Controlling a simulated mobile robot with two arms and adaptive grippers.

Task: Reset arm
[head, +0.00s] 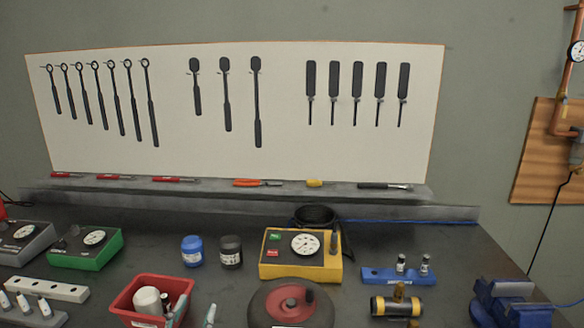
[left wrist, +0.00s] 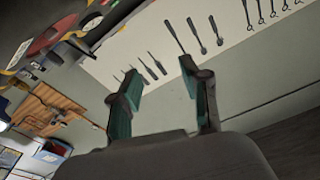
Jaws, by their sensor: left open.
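My left gripper (head: 196,312) shows at the bottom edge of the head view as two teal fingertips, beside the red bin. In the left wrist view, its two teal and dark fingers (left wrist: 161,80) stand wide apart with nothing between them. Behind them are the wall and the white tool board, which look tilted in that view. Most of the left arm is out of the head view. My right gripper shows in neither view.
The red bin (head: 124,302) holds a white item and smaller parts. A dark wheel with a red hub (head: 290,304), a yellow control box (head: 280,270), blue and black jars and a blue vise (head: 508,303) stand on the dark bench. The white tool board (head: 210,150) hangs behind.

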